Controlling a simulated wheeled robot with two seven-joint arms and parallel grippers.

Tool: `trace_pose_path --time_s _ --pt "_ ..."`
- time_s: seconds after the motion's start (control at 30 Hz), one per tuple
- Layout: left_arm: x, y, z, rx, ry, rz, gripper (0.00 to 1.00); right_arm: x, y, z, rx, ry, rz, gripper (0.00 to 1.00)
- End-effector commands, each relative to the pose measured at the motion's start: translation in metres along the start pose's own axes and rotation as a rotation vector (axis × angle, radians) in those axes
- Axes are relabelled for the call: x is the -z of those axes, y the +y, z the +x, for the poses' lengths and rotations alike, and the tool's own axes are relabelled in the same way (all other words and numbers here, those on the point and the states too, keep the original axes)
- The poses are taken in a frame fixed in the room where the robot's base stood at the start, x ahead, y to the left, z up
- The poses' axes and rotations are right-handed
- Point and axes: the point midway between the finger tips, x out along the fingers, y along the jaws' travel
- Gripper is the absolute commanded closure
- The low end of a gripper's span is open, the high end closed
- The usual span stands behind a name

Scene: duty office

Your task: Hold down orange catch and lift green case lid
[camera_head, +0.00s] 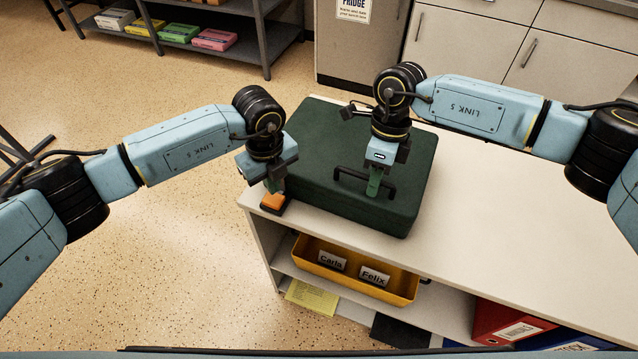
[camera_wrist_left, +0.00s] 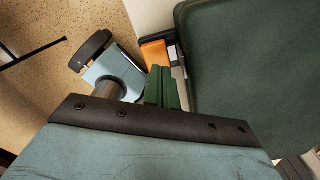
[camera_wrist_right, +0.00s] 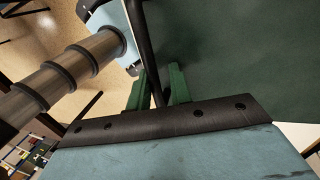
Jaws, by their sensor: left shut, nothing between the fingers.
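The green case (camera_head: 320,150) lies on the white counter, and its lid looks closed. The orange catch (camera_head: 273,203) is on a dark base at the case's front left corner; it also shows in the left wrist view (camera_wrist_left: 155,53). My left gripper (camera_head: 274,188) is shut and empty, pointing down right at the catch; I cannot tell whether its tips touch it. A black handle (camera_head: 350,175) stands on the lid. My right gripper (camera_head: 375,190) is at this handle. In the right wrist view its green fingers (camera_wrist_right: 160,85) stand apart with the dark handle bar between them.
The white counter (camera_head: 500,215) is clear right of the case. Below it a shelf holds a yellow tray (camera_head: 350,283) with name labels and a red binder (camera_head: 505,325). A fridge (camera_head: 355,45) and cabinets (camera_head: 465,45) stand behind. A dark rack (camera_head: 250,40) is at the back left.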

Motion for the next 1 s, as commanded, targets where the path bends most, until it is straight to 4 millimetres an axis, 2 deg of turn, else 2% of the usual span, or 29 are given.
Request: trace_pose_path --time_s 0.07,1.0 --pt "0.0 0.0 0.0 0.0 0.0 0.0 1.0 0.003 -0.005 0.002 0.01 0.003 0.009 1.0" --pt "0.0 0.0 0.012 0.0 0.001 0.0 1.0 0.003 -0.008 -0.003 0.02 -0.002 0.015 1.0"
